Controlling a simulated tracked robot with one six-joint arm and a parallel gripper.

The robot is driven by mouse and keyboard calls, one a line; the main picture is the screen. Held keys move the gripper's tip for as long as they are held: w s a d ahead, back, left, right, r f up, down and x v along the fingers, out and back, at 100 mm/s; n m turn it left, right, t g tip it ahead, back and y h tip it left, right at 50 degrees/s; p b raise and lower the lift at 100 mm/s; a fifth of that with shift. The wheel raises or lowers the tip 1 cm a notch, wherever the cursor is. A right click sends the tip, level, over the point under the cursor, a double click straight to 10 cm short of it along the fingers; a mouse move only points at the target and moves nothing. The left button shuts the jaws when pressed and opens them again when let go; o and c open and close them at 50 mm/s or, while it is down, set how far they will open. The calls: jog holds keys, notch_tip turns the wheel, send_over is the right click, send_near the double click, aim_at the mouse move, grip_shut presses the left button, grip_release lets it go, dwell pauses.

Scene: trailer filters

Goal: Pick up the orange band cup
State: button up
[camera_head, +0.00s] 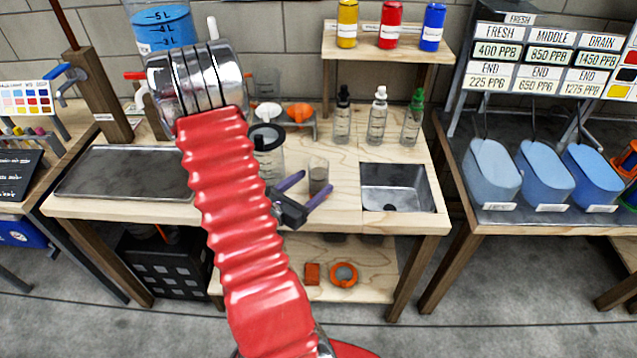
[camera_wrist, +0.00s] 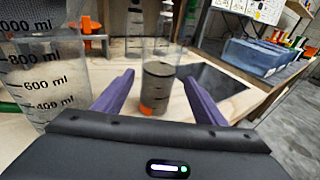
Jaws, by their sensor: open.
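The orange band cup (camera_head: 318,174) is a small clear cup with greyish contents, standing upright on the wooden bench. In the wrist view the cup (camera_wrist: 158,88) shows dark marks and an orange patch low on its side. My gripper (camera_head: 318,181) is open, with purple fingers pointing at the cup. In the wrist view my gripper (camera_wrist: 159,77) has one finger on each side of the cup. Whether either finger touches it I cannot tell.
A large graduated jar (camera_wrist: 42,85) stands close left of my gripper. A metal sink (camera_head: 398,190) is set in the bench right of the cup. Several dropper bottles (camera_head: 377,122) stand behind it. A flat dark tray (camera_head: 125,172) lies at the left.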

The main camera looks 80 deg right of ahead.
aim_at(314, 182)
jog(key=shift+x, duration=1.4)
jog(key=shift+d, duration=0.1)
jog(key=shift+x, duration=2.55)
jog(key=shift+w, duration=0.1)
jog(key=shift+c, duration=0.4)
jog(key=c, duration=1.2)
